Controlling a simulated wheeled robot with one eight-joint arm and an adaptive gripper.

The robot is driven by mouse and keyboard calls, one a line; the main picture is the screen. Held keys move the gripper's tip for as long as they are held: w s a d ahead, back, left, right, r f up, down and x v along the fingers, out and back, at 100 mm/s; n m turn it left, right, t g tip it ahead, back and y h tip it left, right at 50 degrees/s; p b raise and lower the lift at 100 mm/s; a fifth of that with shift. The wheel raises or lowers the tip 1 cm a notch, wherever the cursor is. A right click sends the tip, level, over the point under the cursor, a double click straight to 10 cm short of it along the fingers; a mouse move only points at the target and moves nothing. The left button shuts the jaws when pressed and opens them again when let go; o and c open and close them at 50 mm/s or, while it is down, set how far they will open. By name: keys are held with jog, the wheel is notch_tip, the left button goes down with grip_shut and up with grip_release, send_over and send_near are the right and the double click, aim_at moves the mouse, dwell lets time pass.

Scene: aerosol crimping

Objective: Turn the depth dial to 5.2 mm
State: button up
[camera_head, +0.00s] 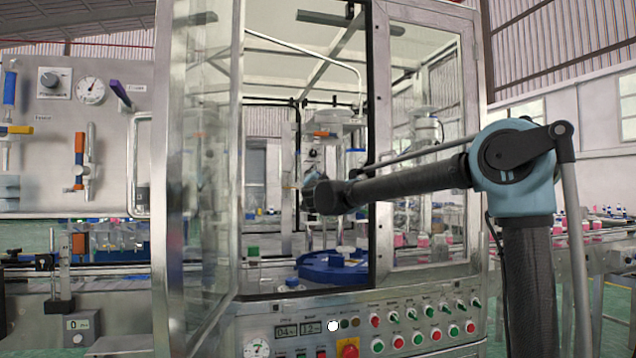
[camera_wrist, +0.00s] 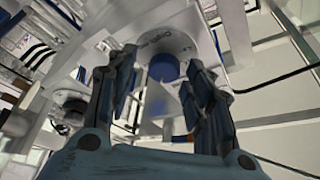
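A round blue knob (camera_wrist: 163,68), which looks like the depth dial, sits on a pale round face in the wrist view. Dark lettering on that face is too blurred to read, and I see no readable 5.2 mark. My gripper (camera_wrist: 160,58) has its two fingers apart, with the knob showing between them. I cannot tell whether the fingers touch it; they look clear of it. In the head view my gripper (camera_head: 313,190) is inside the cabinet, small and dark, in front of the crimping head (camera_head: 324,118). The blue knob cannot be made out there.
The cabinet's glass door (camera_head: 197,170) stands open at the left, and its right glass panel (camera_head: 425,140) is beside my arm. A blue turntable (camera_head: 330,270) lies below my gripper. A control panel (camera_head: 365,325) with buttons and displays runs along the front. Another dark knob (camera_wrist: 72,107) shows at left.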

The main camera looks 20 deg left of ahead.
jog(key=shift+s, duration=0.1)
jog(key=v, duration=1.1)
jog(key=shift+s+f, duration=0.2)
jog(key=shift+s, duration=0.1)
jog(key=shift+s+d, duration=0.1)
jog(key=shift+d, duration=0.05)
